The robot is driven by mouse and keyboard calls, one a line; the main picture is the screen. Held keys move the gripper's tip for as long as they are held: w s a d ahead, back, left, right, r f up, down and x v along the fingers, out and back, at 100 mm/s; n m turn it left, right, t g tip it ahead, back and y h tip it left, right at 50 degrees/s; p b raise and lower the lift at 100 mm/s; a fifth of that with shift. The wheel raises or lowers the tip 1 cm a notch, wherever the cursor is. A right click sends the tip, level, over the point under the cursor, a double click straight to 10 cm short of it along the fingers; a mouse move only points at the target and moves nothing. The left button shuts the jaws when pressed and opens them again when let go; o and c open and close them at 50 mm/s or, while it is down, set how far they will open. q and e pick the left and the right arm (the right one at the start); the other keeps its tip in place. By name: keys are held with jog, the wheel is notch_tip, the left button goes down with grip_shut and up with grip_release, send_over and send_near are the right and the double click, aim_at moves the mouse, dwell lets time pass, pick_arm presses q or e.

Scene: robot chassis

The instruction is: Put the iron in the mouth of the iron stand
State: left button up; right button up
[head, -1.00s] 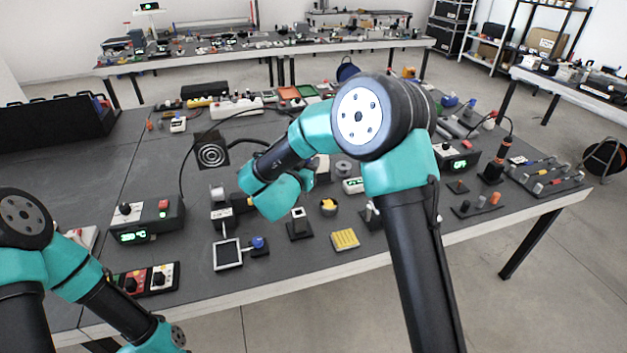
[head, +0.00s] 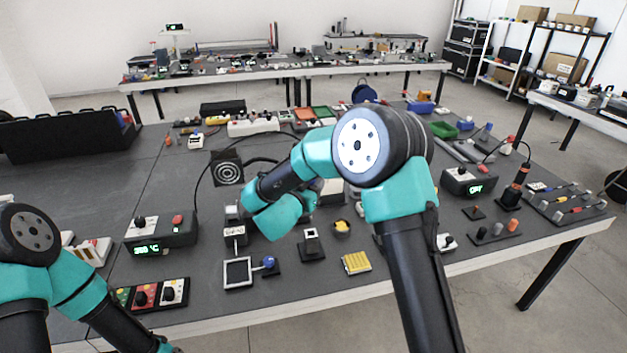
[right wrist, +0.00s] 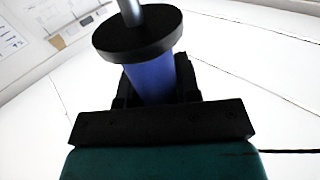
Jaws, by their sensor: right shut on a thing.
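In the right wrist view my right gripper (right wrist: 155,88) is shut on the iron, which shows as a blue handle (right wrist: 152,78) with a wide black collar and a grey metal shaft running out of the top of the picture. In the head view my right arm's own teal links hide the gripper's jaws and the iron. I cannot tell for sure which thing is the iron stand; small dark fixtures stand near the right wrist, among them a black block with a pale square top (head: 311,243). My left arm runs off the bottom left, its gripper out of the picture.
A station reading 350 °C (head: 160,231) stands at the left, a black cable looping up behind it. A framed square pad (head: 238,273), a yellow ribbed block (head: 356,262) and a coloured switch panel (head: 152,294) lie near the front edge.

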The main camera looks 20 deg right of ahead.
jog(key=shift+f, duration=1.95)
notch_tip(320, 180, down, 8)
jog(key=shift+f, duration=0.2)
dwell(3.9)
jog(key=o, duration=0.9)
jog(key=shift+o, duration=0.2)
jog(key=v, duration=1.7)
jog(key=shift+s, duration=0.2)
